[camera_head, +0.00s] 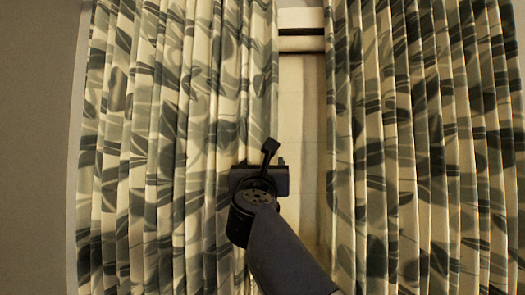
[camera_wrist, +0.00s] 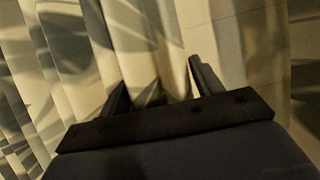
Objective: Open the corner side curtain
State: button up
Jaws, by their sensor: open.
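The left curtain panel (camera_head: 165,130) hangs in long vertical folds with a grey-green leaf pattern on cream. The right curtain panel (camera_head: 425,140) has the same pattern and hangs apart from it. My gripper (camera_head: 262,162) is at the inner edge of the left panel, at about mid-height in the head view. In the wrist view the two fingers (camera_wrist: 158,78) stand apart, with folds of the left curtain (camera_wrist: 75,50) showing between and behind them. I cannot tell whether the cloth touches the fingers. My wrist hides part of the panel's lower inner edge in the head view.
A narrow gap between the panels shows a pale surface (camera_head: 303,115) with a dark horizontal strip (camera_head: 301,43) near the top. A plain grey-brown wall (camera_head: 35,150) is at the far left. The gap right of my gripper looks clear.

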jog(key=shift+p+x, duration=0.65)
jog(key=shift+x, duration=1.2)
jog(key=shift+c, duration=0.3)
grip_shut()
